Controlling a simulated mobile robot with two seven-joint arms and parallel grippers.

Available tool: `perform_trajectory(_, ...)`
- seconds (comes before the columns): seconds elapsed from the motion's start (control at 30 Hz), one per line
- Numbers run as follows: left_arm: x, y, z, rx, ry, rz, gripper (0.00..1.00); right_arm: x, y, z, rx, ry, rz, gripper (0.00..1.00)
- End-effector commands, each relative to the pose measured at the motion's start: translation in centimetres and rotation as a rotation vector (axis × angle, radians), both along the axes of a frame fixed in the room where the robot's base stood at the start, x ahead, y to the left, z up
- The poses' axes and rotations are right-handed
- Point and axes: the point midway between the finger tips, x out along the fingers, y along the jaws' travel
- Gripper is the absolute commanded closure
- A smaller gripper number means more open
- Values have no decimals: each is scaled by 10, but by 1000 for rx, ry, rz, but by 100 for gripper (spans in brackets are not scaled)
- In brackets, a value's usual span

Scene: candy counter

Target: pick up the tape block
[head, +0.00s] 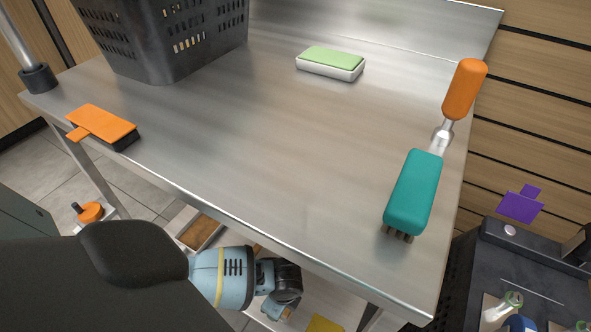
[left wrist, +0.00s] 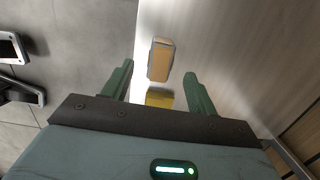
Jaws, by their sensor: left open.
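I cannot tell for sure which thing is the tape block. A small tan-orange block with a greyish edge (left wrist: 160,58) lies ahead of my left gripper (left wrist: 159,70) in the left wrist view, between the lines of its two green fingers. The fingers are apart and hold nothing. A yellow piece (left wrist: 160,98) shows just below that block, nearer the palm. In the head view my left gripper (head: 284,290) is below the front edge of the metal counter (head: 260,130), above a lower shelf; its fingers are mostly hidden. My right gripper is not in view.
On the counter are an orange-topped dark block with a tab (head: 104,124), a black basket (head: 165,45), a green-and-white block (head: 331,62) and a teal brush with an orange handle (head: 413,190). A brown-filled tray (head: 201,232) and a yellow item (head: 325,324) are lower down.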

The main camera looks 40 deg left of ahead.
Motion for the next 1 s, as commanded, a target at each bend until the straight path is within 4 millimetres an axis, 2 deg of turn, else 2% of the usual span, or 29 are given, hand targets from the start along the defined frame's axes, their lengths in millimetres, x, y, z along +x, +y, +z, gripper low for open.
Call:
perform_trajectory(0.33, -3, -1, -4, 4, -2, 43, 42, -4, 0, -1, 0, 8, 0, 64)
perform_trajectory(0.57, -4, 1, -26, 4, 0, 41, 42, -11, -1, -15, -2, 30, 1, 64)
perform_trajectory(0.83, -3, 2, -31, 4, -3, 41, 42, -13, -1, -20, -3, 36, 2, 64)
perform_trajectory(1.0, -4, 5, -49, 4, -1, 40, 42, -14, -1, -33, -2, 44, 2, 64)
